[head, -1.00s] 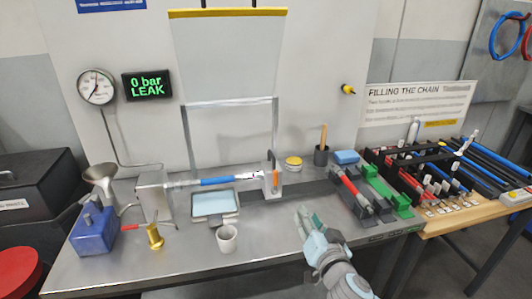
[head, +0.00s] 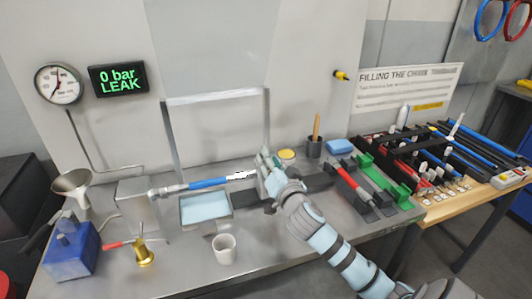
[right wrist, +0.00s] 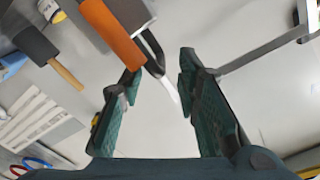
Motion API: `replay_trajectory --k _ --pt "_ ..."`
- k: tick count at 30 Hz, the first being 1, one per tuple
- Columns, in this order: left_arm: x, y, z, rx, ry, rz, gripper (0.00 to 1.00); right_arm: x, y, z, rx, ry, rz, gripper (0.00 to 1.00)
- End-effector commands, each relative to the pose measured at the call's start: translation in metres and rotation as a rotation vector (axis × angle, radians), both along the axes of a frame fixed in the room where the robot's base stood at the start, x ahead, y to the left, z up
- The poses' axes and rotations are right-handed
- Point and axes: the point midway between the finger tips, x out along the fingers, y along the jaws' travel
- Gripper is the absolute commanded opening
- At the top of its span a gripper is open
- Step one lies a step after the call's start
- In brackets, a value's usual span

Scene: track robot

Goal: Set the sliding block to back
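The blue-banded tube (head: 208,183) lies level along the bench, and its right end meets the place where my right gripper (head: 268,165) is. The grey block there, which I take for the sliding block, is mostly hidden by the gripper in the head view. In the right wrist view a grey block edge (right wrist: 128,14), an orange handle (right wrist: 112,32) and a dark curved lever (right wrist: 152,50) show at the top. My right gripper (right wrist: 160,90) is open there, its dark green fingers apart; the lever reaches toward the gap between them. My left gripper is not in view.
A clear upright shield frame (head: 215,100) stands behind the tube. A blue tray (head: 205,207), a white cup (head: 224,248) and a brass piece (head: 144,253) are in front. Racks with red and green parts (head: 380,175) stand right. The display (head: 118,79) reads "0 bar LEAK".

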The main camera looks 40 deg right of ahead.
Motion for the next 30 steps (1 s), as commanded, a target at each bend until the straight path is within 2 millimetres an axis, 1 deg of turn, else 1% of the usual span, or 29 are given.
replay_trajectory --k 1,3,7,11,17,23,30 --pt "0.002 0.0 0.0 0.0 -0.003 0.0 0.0 0.009 -0.004 0.001 0.003 -0.001 -0.001 0.3" --pt "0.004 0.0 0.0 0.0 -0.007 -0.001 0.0 0.019 -0.008 0.001 0.001 -0.001 -0.003 0.3" --pt "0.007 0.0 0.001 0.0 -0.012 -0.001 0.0 0.032 -0.013 0.0 0.001 0.0 -0.002 0.3" --pt "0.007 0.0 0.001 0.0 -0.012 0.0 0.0 0.038 -0.015 0.0 0.0 0.0 -0.001 0.3" --pt "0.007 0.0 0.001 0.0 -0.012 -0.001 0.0 0.038 -0.015 0.0 0.0 0.0 -0.001 0.3" --pt "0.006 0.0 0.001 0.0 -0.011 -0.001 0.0 0.038 -0.015 0.0 0.0 0.001 -0.001 0.0" --pt "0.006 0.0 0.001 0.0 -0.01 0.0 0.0 0.038 -0.015 0.0 0.0 -0.001 -0.001 0.0"
